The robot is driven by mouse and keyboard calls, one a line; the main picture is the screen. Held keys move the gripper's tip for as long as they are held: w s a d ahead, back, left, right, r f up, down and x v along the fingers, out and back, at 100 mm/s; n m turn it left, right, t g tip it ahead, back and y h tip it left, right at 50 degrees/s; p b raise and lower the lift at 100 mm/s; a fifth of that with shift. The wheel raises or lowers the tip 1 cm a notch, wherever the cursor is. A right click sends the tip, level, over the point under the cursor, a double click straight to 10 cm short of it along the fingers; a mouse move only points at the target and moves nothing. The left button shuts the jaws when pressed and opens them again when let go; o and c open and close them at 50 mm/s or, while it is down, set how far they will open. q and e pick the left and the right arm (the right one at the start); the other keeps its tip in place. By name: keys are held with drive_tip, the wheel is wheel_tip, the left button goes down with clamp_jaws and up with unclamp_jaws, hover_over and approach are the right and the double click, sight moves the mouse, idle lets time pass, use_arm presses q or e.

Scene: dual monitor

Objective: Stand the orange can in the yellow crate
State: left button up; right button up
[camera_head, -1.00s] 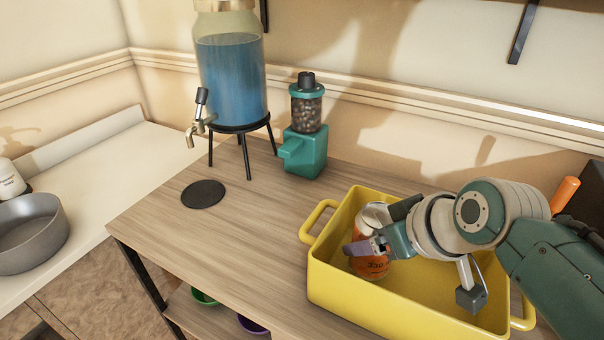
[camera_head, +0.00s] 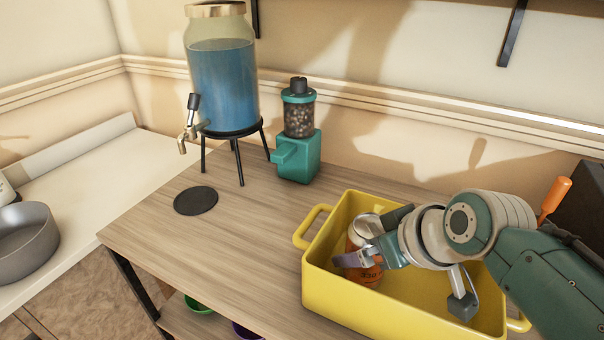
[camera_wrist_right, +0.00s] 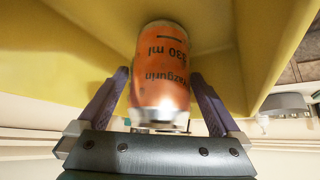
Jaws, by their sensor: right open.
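The orange can (camera_head: 358,238) with a silver top stands about upright inside the yellow crate (camera_head: 330,283), near the crate's left end. My right gripper (camera_head: 362,254) reaches into the crate from the right, with its fingers around the can. In the right wrist view the can (camera_wrist_right: 162,65) sits between the two spread fingers of the gripper (camera_wrist_right: 160,85), with a visible gap on the right side. The gripper is open. Part of the can is hidden behind a finger in the head view. My left gripper is not in view.
A blue-filled drink dispenser (camera_head: 222,85) and a teal coffee grinder (camera_head: 298,150) stand behind the crate to the left. A black round mat (camera_head: 196,201) lies on the wooden table (camera_head: 215,250), with bare tabletop around it. An orange-handled object (camera_head: 555,200) is behind my right arm.

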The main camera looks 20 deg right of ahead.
drive_tip(key=p+v, duration=0.4)
drive_tip(key=v, duration=0.7)
drive_tip(key=s+a+r+g, duration=0.2)
drive_tip(key=s+a, duration=0.1)
drive_tip(key=s, duration=0.4)
drive_tip(key=s+a+r+n+g, duration=0.1)
drive_tip(key=s+a+r+g, duration=0.1)
drive_tip(key=s, duration=0.5)
drive_tip(key=shift+s+a, duration=0.15)
drive_tip(key=shift+a, duration=0.35)
